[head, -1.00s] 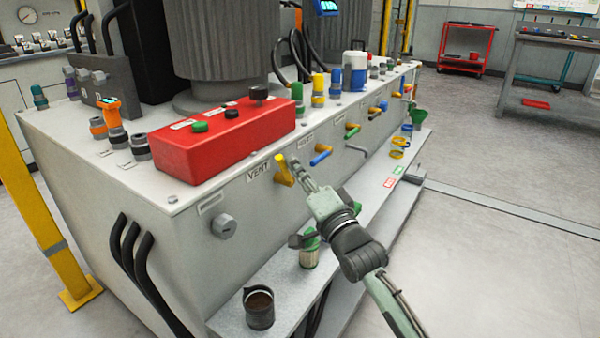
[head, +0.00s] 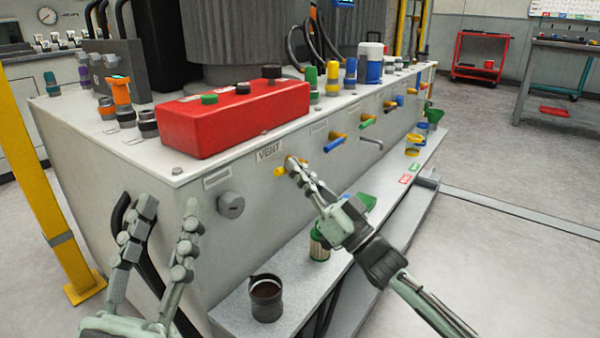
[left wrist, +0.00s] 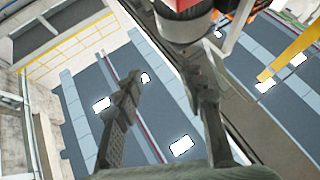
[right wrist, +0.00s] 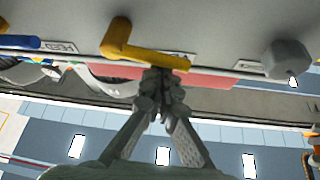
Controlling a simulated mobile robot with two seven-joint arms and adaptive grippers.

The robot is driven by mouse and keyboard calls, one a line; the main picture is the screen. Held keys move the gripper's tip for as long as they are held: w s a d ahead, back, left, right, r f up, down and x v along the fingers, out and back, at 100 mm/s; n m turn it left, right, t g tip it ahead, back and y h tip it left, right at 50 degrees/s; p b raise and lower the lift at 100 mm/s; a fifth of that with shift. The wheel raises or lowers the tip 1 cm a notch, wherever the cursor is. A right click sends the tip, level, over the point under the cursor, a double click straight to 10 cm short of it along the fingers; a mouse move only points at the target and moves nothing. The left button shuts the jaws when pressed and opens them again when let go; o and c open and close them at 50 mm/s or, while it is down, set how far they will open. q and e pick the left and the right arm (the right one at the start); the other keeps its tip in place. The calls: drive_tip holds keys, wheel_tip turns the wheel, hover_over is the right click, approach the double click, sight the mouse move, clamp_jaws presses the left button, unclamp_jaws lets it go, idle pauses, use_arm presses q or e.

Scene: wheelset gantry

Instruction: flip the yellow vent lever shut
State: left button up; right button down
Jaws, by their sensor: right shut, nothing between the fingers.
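The yellow vent lever (head: 278,171) is on the front face of the grey cabinet, by the VENT label (head: 269,152). Its handle lies roughly level, pointing left in the head view. In the right wrist view the lever (right wrist: 140,52) runs from its pivot towards the grey knob. My right gripper (head: 291,165) is shut and empty, its tips at the lever and covering part of it. In the right wrist view its tips (right wrist: 160,75) overlap the handle; contact is hard to tell. My left gripper (head: 168,205) is open and empty, left of the lever, before the cabinet.
A grey knob (head: 231,205) sits left of the lever. A red box (head: 235,117) stands on top. The lower ledge holds a dark cup (head: 266,297) and a green-capped jar (head: 319,246).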

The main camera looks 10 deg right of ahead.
use_arm(q)
drive_tip(key=shift+s+a+r+t+b, duration=0.35)
drive_tip(key=shift+s+r+t, duration=0.15)
drive_tip(key=shift+r+t, duration=0.1)
drive_tip(key=shift+s+a+r+t+b, duration=0.25)
drive_tip(key=shift+s+a+r+t, duration=0.1)
drive_tip(key=shift+s+r+t, duration=0.2)
use_arm(e)
drive_tip(key=shift+s+a+f+n+g+y, duration=0.1)
drive_tip(key=shift+f+n+g+y, duration=0.2)
drive_tip(key=shift+n+g+y, duration=0.55)
drive_tip(key=shift+f+n+g+y, duration=0.25)
drive_tip(key=shift+f+n+y, duration=0.1)
drive_tip(key=shift+n, duration=0.9)
use_arm(q)
drive_tip(key=shift+w, duration=0.1)
use_arm(e)
drive_tip(key=shift+r, duration=0.15)
